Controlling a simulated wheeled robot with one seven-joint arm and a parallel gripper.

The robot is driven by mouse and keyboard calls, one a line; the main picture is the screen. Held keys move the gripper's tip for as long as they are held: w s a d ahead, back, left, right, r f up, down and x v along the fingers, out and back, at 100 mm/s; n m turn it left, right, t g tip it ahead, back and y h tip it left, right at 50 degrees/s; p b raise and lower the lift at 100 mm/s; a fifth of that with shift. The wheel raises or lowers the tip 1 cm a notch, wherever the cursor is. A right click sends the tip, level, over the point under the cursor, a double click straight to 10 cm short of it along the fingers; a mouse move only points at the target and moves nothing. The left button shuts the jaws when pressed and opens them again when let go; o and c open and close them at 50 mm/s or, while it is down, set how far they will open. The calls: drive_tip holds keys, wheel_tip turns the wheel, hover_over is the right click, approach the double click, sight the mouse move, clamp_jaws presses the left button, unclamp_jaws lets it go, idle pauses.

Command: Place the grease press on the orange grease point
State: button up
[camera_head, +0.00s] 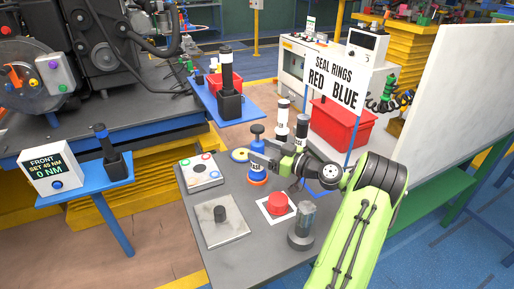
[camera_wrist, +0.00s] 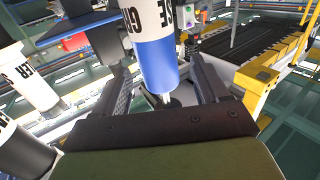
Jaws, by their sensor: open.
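The grease press (camera_head: 257,170), a blue cylinder with a white label and a blue knob on top, stands upright on the grey table. It also shows in the wrist view (camera_wrist: 156,58), between the two fingers. An orange ring (camera_head: 257,182) shows at its foot; I cannot tell whether this is the grease point or part of the press. My gripper (camera_head: 264,160) is open at the press, with one finger on each side in the wrist view (camera_wrist: 160,68). Contact with the fingers is not clear.
Two black-and-white cylinders (camera_head: 282,117) stand close behind the press. A red bin (camera_head: 340,127) stands behind, under the seal rings sign (camera_head: 334,83).

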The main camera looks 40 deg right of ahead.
drive_tip(key=v, duration=0.9)
drive_tip(key=shift+s+p, duration=0.3)
drive_tip(key=shift+p, duration=0.05)
drive_tip(key=shift+d, duration=0.1)
